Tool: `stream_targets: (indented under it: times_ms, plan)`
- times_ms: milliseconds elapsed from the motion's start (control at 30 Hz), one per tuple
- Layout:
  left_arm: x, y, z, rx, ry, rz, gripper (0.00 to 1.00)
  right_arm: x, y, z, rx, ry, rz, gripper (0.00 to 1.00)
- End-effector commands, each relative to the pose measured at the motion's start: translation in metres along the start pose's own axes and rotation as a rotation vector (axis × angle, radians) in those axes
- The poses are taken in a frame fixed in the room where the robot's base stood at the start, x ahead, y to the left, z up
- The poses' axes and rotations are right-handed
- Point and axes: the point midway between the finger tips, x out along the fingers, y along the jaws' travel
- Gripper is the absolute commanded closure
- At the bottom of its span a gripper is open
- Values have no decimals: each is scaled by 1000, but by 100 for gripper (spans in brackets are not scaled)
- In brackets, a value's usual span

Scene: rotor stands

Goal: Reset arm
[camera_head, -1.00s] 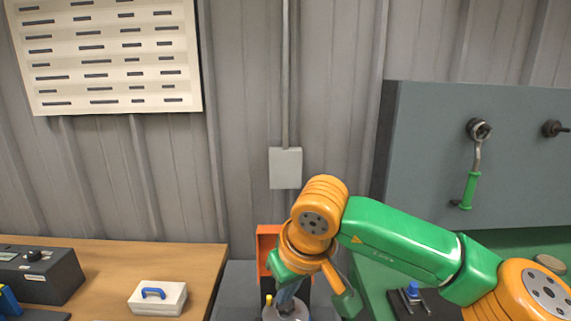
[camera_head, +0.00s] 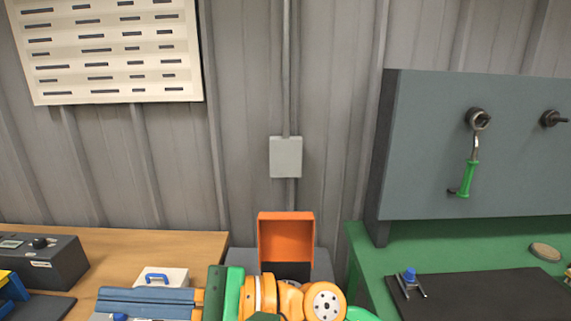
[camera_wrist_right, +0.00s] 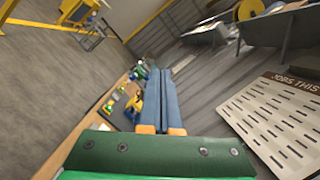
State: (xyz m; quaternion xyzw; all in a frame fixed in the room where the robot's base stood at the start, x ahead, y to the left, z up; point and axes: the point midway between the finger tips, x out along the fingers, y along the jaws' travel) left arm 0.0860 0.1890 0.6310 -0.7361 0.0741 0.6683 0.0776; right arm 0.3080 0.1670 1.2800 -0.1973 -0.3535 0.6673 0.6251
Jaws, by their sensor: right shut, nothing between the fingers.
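My right arm and gripper (camera_head: 103,303) show low in the middle of the head view. The arm is green and orange, and the gripper's long blue-grey fingers point left, in front of the wooden bench. In the right wrist view the two fingers of the gripper (camera_wrist_right: 157,73) lie side by side, shut with nothing between them. Part of the arm is cut off by the bottom edge of the head view. My left gripper is not in view.
A white case (camera_head: 174,275) with a blue handle is partly hidden behind the fingers. A dark control box (camera_head: 55,268) stands on the wooden bench (camera_head: 120,240). An orange bin (camera_head: 287,238) is behind the arm. A green bench (camera_head: 440,250) with a grey panel (camera_head: 420,150) is right.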

Motion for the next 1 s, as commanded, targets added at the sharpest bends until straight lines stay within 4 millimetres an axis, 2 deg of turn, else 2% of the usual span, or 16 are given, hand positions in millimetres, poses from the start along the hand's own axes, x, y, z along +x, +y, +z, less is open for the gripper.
stream_targets:
  times_ms: [33,67,100,167,200,267,300,367,433,467,500,600,700,800,967,1000]
  plan:
    - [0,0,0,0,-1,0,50,-16,-31,7,290,-95,-237,100]
    - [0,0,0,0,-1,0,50,-35,-54,4,500,-164,-405,100]
    - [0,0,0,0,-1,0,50,-67,-78,-10,769,-258,-615,100]
    - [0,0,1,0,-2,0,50,-121,-95,-41,1118,-395,-897,100]
    - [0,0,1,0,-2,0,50,-157,-93,-66,1319,-485,-1068,100]
    - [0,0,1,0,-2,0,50,-207,-75,-102,1581,-621,-1316,100]
    - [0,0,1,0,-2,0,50,-238,-55,-124,1733,-714,-1477,100]
    - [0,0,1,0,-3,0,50,-278,-14,-152,1922,-859,-1719,100]
    - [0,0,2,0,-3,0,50,-314,40,-172,2075,-1026,-1988,100]
    - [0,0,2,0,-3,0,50,-326,62,-177,-2077,1070,2054,100]
    - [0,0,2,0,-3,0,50,-338,92,-181,-1929,1048,1992,100]
    - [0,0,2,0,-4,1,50,-360,156,-180,-1616,1004,1873,100]
    - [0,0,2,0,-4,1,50,-372,211,-170,-1357,962,1783,100]
    - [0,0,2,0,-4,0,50,-378,259,-153,-1126,923,1712,100]
    - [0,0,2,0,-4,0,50,-381,323,-120,-799,863,1621,100]
    - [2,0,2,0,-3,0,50,-384,331,-136,-802,856,1626,100]
